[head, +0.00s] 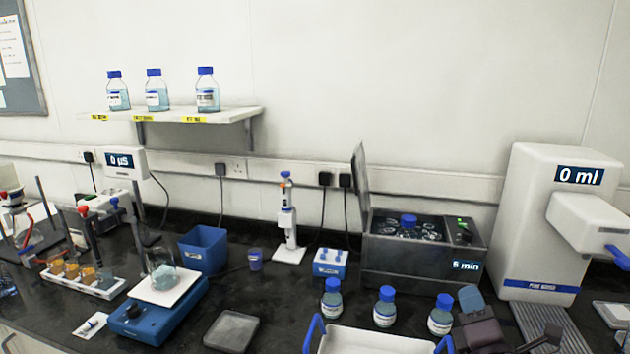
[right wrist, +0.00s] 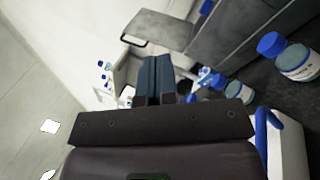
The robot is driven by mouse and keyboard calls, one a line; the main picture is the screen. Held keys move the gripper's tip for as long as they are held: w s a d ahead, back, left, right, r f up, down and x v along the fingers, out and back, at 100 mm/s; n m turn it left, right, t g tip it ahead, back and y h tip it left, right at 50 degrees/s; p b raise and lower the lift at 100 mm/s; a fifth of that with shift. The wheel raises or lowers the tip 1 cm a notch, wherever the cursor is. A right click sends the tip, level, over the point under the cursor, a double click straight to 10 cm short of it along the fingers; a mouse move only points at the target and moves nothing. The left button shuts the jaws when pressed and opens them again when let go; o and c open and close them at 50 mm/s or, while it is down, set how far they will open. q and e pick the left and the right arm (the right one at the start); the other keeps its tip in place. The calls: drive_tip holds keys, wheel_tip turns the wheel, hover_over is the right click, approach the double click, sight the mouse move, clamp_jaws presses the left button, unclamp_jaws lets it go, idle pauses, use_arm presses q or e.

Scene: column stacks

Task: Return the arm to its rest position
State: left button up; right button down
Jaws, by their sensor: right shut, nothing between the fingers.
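My right gripper (head: 470,299) is at the lower right of the head view, above the bench front near the blue-capped bottles. Its blue-grey fingers are together and empty; they also show in the right wrist view (right wrist: 155,77). One bottle (head: 440,316) stands just left of the gripper, and the gripper appears apart from it. My left gripper is not in view.
A white tray with blue handles (head: 375,343) is at the front edge. Two more bottles (head: 332,300) (head: 385,308) stand behind it. A grey water bath (head: 385,262) with its lid up and a white dispenser (head: 540,220) stand behind. Bare black bench (head: 275,300) lies left of the bottles.

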drive_tip(key=s+d+f+m+g+h, duration=0.5)
drive_tip(key=s+f+m+g, duration=0.55)
drive_tip(key=m, duration=0.45)
drive_tip(key=s+a+f+m+g+y, duration=0.3)
drive_tip(key=s+f+m+g, duration=0.1)
drive_tip(key=s, duration=0.6)
drive_tip(key=s+a+f+m+g+y, duration=0.2)
drive_tip(key=s+f+m+g, duration=0.15)
drive_tip(key=s, duration=0.55)
drive_tip(key=w+f+t, duration=0.7)
drive_tip(key=f+t, duration=0.1)
drive_tip(key=f, duration=0.3)
drive_tip(key=shift+f+y, duration=0.3)
drive_tip(key=shift+f, duration=0.05)
